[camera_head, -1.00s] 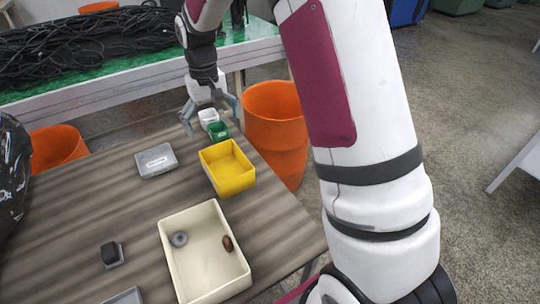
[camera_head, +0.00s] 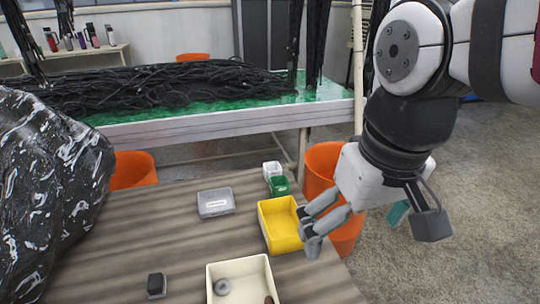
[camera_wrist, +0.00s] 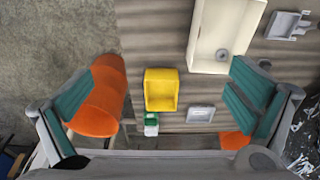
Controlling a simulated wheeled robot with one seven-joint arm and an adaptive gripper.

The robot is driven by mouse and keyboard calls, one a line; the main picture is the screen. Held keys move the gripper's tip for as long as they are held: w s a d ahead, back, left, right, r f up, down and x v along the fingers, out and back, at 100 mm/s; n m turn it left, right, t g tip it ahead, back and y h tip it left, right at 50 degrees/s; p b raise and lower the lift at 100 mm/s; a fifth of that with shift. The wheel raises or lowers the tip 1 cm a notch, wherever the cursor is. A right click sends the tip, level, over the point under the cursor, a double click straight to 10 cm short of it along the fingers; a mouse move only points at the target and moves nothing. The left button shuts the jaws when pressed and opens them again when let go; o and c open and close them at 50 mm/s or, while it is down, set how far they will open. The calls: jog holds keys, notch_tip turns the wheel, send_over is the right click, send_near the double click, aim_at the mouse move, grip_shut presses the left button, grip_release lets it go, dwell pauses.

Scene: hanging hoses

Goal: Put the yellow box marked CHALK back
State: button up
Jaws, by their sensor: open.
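A yellow open-topped box (camera_head: 281,238) stands on the striped wooden table, near its right edge. It looks empty, and I cannot read any CHALK marking on it. In the wrist view the yellow box (camera_wrist: 160,90) shows from above, between my spread fingers. My gripper (camera_head: 370,237) is open and empty, in the air. In the head view its fingers show just right of the yellow box, one partly in front of the box's right side. The fingers also show at both sides of the wrist view (camera_wrist: 163,98).
A cream tray (camera_head: 212,280) holds a grey ring and a brown item. A grey box (camera_head: 215,203), a green cup (camera_head: 280,186) and a white cup (camera_head: 271,169) stand behind. A black block (camera_head: 156,283) is front left. Orange bins (camera_head: 322,163) stand off the table. A black bag (camera_head: 45,190) is left.

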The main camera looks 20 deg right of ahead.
jog(key=s, duration=0.1)
jog(key=s+f, duration=0.1)
jog(key=s, duration=0.3)
jog(key=shift+a+f, duration=0.1)
jog(key=shift+f, duration=0.2)
notch_tip(320, 180, up, 10)
jog(key=t+p, duration=0.2)
jog(key=p, duration=0.7)
jog(key=shift+r, duration=0.15)
